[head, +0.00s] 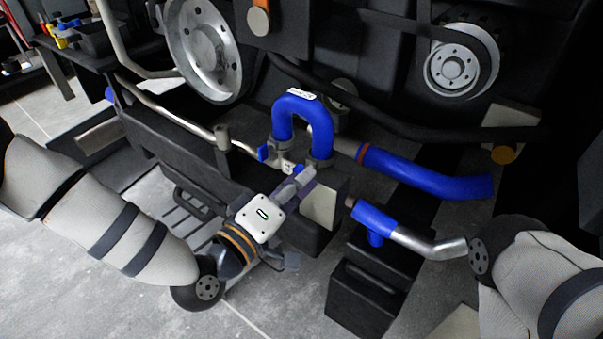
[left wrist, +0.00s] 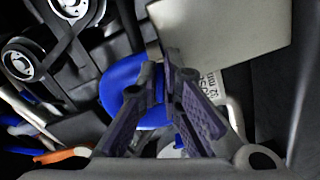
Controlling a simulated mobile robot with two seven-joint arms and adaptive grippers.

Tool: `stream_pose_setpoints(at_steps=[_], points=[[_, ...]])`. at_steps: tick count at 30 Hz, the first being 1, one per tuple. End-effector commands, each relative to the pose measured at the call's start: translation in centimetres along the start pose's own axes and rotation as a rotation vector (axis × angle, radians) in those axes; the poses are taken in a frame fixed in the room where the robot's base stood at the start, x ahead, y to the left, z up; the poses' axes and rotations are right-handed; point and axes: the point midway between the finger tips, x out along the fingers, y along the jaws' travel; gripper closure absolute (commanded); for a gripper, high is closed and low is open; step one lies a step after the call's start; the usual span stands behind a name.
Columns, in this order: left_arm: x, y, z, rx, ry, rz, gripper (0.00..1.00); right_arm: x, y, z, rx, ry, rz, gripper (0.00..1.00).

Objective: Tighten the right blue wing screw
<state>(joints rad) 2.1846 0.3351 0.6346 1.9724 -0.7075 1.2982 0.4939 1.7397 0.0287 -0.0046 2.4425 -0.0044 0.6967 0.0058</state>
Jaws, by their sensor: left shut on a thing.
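A blue U-shaped hose (head: 303,106) joins metal pipe ends in the middle of the head view. A left blue wing screw (head: 263,153) sits at its left foot. The right blue wing screw (head: 299,169) shows as a small blue bit at the tips of my left gripper (head: 303,178), near the right foot. My left gripper is shut on this screw, mostly hidden by the fingers. In the left wrist view, the purple-grey fingers (left wrist: 167,85) stand in front of the blue hose (left wrist: 119,88). My right gripper is not visible; only its arm shows at lower right.
A thick blue hose (head: 430,178) runs right of the U-shaped hose. A metal pipe with a blue end (head: 375,218) lies above a black box (head: 365,292), close to my right arm. Pulleys (head: 452,66) and dark bars crowd the back. Grey floor is open at lower left.

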Motion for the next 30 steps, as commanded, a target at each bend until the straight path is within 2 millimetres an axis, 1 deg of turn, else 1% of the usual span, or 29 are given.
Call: stream_pose_setpoints(at_steps=[1,18,24,30], points=[[0.1,0.3,-0.1,0.045,0.001,0.003,1.0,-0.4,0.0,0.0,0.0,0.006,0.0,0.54],[0.1,-0.1,-0.3,0.574,0.003,0.004,1.0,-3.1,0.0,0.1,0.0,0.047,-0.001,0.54],[0.1,-0.2,-0.4,0.72,0.004,0.004,1.0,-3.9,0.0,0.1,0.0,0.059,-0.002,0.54],[0.1,-0.4,-0.4,0.824,0.003,0.004,1.0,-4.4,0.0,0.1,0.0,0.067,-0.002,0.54]])
